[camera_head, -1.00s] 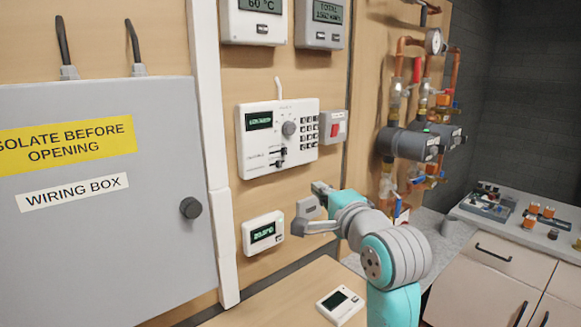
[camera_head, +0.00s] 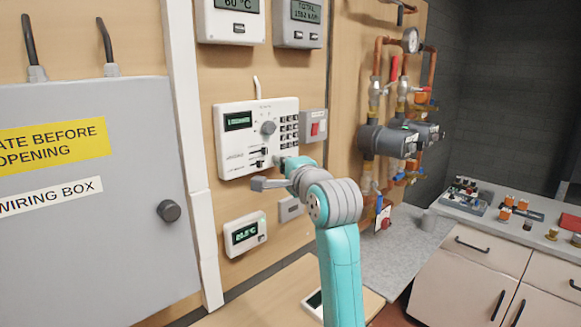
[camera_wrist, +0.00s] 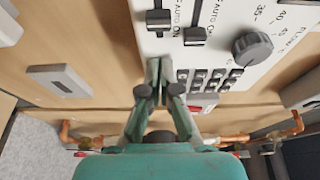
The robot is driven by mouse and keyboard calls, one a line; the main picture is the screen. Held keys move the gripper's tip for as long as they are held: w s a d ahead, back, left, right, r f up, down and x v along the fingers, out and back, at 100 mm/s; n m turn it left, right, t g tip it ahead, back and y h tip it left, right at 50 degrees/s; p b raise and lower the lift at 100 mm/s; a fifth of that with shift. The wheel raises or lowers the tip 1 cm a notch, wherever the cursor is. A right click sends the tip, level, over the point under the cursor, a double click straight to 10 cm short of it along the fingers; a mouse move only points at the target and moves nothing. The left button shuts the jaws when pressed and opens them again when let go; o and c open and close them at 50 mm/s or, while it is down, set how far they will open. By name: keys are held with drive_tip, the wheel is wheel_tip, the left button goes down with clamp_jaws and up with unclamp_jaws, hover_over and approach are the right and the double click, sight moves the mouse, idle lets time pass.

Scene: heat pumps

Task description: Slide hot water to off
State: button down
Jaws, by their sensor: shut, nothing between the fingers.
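The white control panel (camera_head: 256,135) hangs on the wooden wall, with a display, a round knob, a keypad and two black sliders. In the wrist view the two sliders (camera_wrist: 159,18) and (camera_wrist: 195,37) sit beside "AUTO" and "ON" marks, both near the "ON" end. Their names are not readable, so I cannot tell which one is hot water. My gripper (camera_wrist: 159,68) is shut and empty. Its tips are close to the panel's edge, just below the sliders in the wrist view; contact cannot be told. In the head view my wrist partly hides the gripper at the panel's lower right.
The panel's knob (camera_wrist: 252,48) and keypad (camera_wrist: 210,80) are close to the fingers. A red switch box (camera_head: 313,126) is right of the panel. A small thermostat (camera_head: 245,234) hangs below. Pipes and pumps (camera_head: 388,140) stand to the right, the wiring box (camera_head: 90,250) to the left.

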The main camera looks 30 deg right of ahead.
sight(260, 165)
drive_tip(key=shift+s+a, duration=0.35)
drive_tip(key=shift+a, duration=0.45)
drive_tip(key=shift+s+a, duration=0.3)
drive_tip(key=shift+a, duration=0.5)
drive_tip(key=shift+s+a, duration=0.2)
drive_tip(key=shift+a, duration=0.4)
drive_tip(key=shift+s+a, duration=0.15)
drive_tip(key=shift+a, duration=0.4)
